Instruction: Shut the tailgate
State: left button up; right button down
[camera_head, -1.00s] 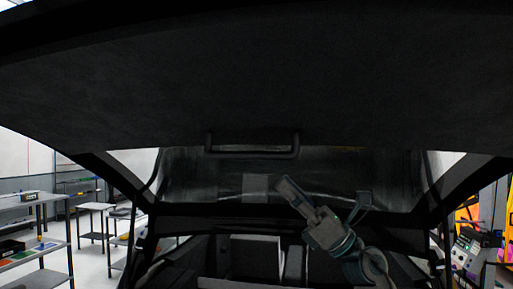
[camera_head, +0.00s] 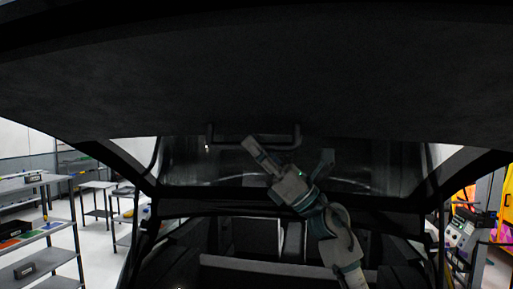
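The raised tailgate (camera_head: 256,75) spans the top of the view as a broad dark panel. A dark U-shaped handle (camera_head: 228,143) hangs from its lower edge near the middle. My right gripper (camera_head: 289,152) is just below and in front of the handle. Its fingers are spread, and it looks open and empty. One finger's tip overlaps the handle's bar in the picture; I cannot tell whether they touch. My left gripper is not in view.
The car's dark open boot (camera_head: 270,268) lies below, with pale seat backs inside. Grey shelves (camera_head: 40,232) stand at the left. A machine on a cart (camera_head: 466,235) and an orange and yellow object (camera_head: 505,215) stand at the right.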

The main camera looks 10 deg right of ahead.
jog(key=shift+a+f, duration=0.1)
jog(key=shift+f, duration=0.2)
pick_arm(q)
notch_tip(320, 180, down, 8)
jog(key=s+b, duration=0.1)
jog(key=b, duration=0.7)
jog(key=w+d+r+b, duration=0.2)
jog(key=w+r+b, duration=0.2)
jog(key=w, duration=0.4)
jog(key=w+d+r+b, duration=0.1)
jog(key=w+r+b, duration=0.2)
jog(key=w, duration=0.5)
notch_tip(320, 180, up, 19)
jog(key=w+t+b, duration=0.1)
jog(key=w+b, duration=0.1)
jog(key=b, duration=0.4)
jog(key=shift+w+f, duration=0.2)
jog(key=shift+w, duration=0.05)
pick_arm(e)
jog(key=s+a+f+n+g, duration=0.1)
jog(key=s+f+n+g, duration=0.2)
jog(key=f, duration=0.8)
jog(key=s+a+f+n+g+h, duration=0.1)
jog(key=s+f+n+g, duration=0.2)
jog(key=f+n+g, duration=0.3)
jog(key=s+a+f+n+g, duration=0.1)
jog(key=s+f+n+g, duration=0.3)
jog(key=f, duration=1.1)
jog(key=shift+f+n, duration=0.3)
jog(key=shift+n, duration=0.6)
